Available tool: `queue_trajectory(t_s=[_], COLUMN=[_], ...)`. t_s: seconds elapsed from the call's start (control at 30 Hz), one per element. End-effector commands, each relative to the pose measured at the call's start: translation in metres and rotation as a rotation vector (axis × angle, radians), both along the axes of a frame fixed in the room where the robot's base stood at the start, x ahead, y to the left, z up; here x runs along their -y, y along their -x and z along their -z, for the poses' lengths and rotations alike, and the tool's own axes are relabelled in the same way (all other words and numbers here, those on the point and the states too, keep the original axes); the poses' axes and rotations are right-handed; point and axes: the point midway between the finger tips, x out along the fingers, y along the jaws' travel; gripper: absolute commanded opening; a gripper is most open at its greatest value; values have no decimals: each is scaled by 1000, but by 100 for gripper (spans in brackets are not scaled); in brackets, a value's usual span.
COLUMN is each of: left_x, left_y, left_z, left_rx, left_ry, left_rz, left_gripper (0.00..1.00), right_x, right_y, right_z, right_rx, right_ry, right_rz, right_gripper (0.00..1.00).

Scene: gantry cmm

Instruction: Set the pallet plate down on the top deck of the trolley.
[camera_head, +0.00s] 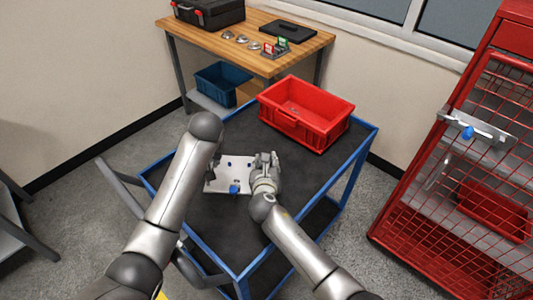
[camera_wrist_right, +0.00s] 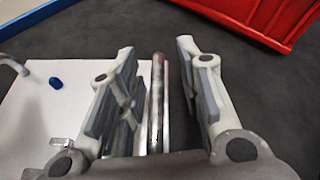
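The pallet plate (camera_head: 219,183) is a pale, flat plate with small blue parts, lying level at the top deck (camera_head: 222,222) of the blue-framed trolley. Whether it fully touches the deck is hard to tell. My right gripper (camera_head: 265,160) is at the plate's right edge. In the right wrist view its fingers (camera_wrist_right: 157,95) stand apart, with a metal handle bar (camera_wrist_right: 157,100) between them and gaps on both sides. The plate also fills the left of that view (camera_wrist_right: 75,112). My left gripper, at the plate's left edge, is mostly hidden behind my left arm; its fingers do not show.
A red crate (camera_head: 325,132) stands on the deck behind the plate. The deck's front part is bare. A wooden bench (camera_head: 225,42) with a black case (camera_head: 208,11) stands at the back, and a red mesh cabinet (camera_head: 465,185) is at the right.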

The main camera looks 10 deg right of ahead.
Motion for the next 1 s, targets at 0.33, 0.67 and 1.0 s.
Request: queue_trajectory(t_s=[0.33,0.67,1.0], left_x=[11,9,8], left_y=[25,25,24], left_z=[-25,-38,-40], left_rx=[-7,2,5], left_ry=[3,3,4], left_rz=[9,3,2], left_gripper=[33,33,33], right_x=[0,-3,-17], right_y=[0,15,71], right_z=[4,-4,-26], right_rx=[0,1,1], right_ry=[0,1,3], right_rz=[0,-1,-2], right_gripper=[34,34,34])
